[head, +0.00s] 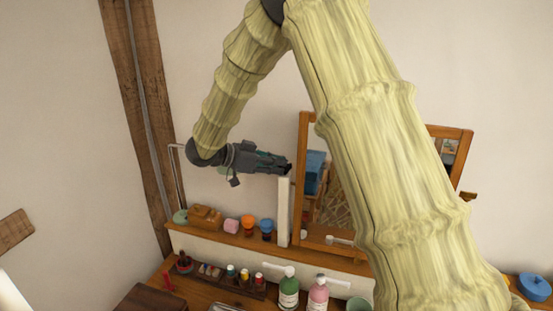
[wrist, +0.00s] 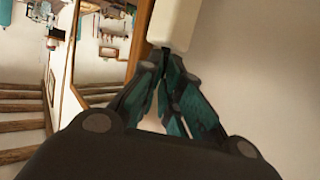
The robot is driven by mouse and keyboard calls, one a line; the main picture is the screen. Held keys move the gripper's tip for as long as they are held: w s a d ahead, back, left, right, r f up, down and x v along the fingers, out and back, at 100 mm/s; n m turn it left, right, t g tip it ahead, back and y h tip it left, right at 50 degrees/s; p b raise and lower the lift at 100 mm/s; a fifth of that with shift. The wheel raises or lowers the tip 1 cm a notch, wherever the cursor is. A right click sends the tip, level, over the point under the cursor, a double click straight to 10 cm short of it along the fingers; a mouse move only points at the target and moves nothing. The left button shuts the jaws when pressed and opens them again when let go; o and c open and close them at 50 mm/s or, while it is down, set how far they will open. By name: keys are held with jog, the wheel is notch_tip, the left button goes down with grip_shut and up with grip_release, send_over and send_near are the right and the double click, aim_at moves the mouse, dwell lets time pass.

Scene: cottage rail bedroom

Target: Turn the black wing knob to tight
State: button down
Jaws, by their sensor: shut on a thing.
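My gripper (head: 287,168) reaches in from the left, level, with its fingertips at the upper end of a white upright post (head: 284,212) beside the mirror. In the wrist view my gripper's teal-and-black fingers (wrist: 168,54) close together in front of the post (wrist: 176,22). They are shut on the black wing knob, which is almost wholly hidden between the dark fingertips. I cannot make out its wings, its angle or any tight mark.
A wood-framed mirror (head: 304,137) stands right of the post. The shelf (head: 220,236) below holds an orange jar (head: 248,223), a blue jar (head: 266,227) and a brown box (head: 206,217). Green (head: 288,289) and pink (head: 318,295) bottles stand lower. The wall behind my gripper is bare.

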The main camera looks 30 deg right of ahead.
jog(key=m+g, duration=0.1)
jog(key=m+g+y, duration=0.1)
jog(key=m+g, duration=0.1)
jog(key=w+m+g+y, duration=0.1)
jog(key=g, duration=0.1)
jog(key=shift+d+f+m, duration=0.25)
jog(key=shift+d+m, duration=0.1)
jog(key=shift+m, duration=0.05)
jog(key=shift+s+f+g, duration=0.1)
jog(key=shift+g, duration=0.2)
jog(key=c, duration=1.6)
grip_release()
jog(key=shift+d, duration=0.2)
jog(key=shift+a+r+y, duration=0.1)
jog(key=shift+r+y, duration=0.1)
jog(key=shift+y, duration=0.1)
jog(key=v, duration=1.2)
